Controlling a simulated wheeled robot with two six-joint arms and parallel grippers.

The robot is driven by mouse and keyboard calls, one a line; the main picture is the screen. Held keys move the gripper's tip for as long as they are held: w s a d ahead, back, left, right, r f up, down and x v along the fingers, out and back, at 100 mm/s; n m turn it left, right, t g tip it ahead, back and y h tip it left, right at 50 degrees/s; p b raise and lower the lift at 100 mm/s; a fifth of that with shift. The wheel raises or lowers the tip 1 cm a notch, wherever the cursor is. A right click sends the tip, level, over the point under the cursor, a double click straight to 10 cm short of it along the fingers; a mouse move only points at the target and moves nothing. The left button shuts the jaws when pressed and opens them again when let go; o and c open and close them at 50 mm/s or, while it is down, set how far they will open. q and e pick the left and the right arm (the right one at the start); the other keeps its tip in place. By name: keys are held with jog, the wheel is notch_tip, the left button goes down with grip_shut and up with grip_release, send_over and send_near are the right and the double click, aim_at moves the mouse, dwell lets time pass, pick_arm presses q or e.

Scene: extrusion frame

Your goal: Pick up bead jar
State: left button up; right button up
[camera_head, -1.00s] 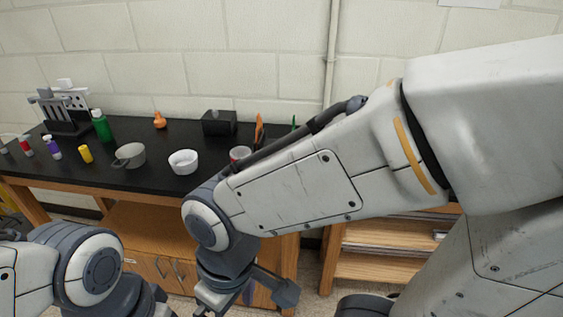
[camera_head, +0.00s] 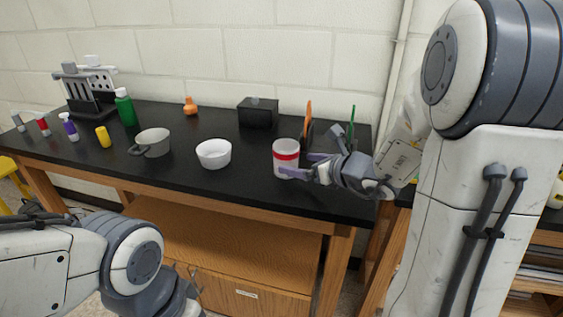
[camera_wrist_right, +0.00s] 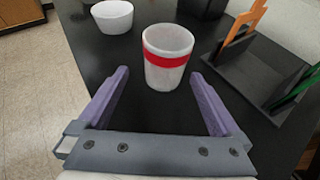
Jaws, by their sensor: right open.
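The bead jar, a whitish cylinder with a red band (camera_head: 286,152), stands upright near the right end of the black table in the head view. It also shows in the right wrist view (camera_wrist_right: 167,58), just beyond the fingertips. My right gripper (camera_head: 297,165) is open beside the jar, its purple fingers pointing at it. In the right wrist view the two fingers (camera_wrist_right: 162,82) are spread, with the jar centred ahead of the gap and nothing held. My left arm shows at the lower left of the head view, but its gripper fingers are not visible.
A white bowl (camera_head: 213,154) and a grey pot (camera_head: 152,142) stand left of the jar. A black rack with orange and green pieces (camera_wrist_right: 240,68) stands close to its right. A black box (camera_head: 258,113) is behind. Several bottles and a tube rack (camera_head: 90,103) are at the left.

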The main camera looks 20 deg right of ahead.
aim_at(295, 161)
jog(key=x, duration=0.4)
jog(key=shift+w+d+f, duration=0.1)
jog(key=shift+w+d, duration=0.2)
jog(key=shift+w, duration=0.15)
jog(key=x, duration=0.5)
jog(key=shift+w+a, duration=0.15)
jog(key=shift+w, duration=0.25)
jog(key=shift+r, duration=0.25)
jog(key=c, duration=1.2)
jog(key=shift+c, duration=0.2)
jog(key=shift+r, duration=0.1)
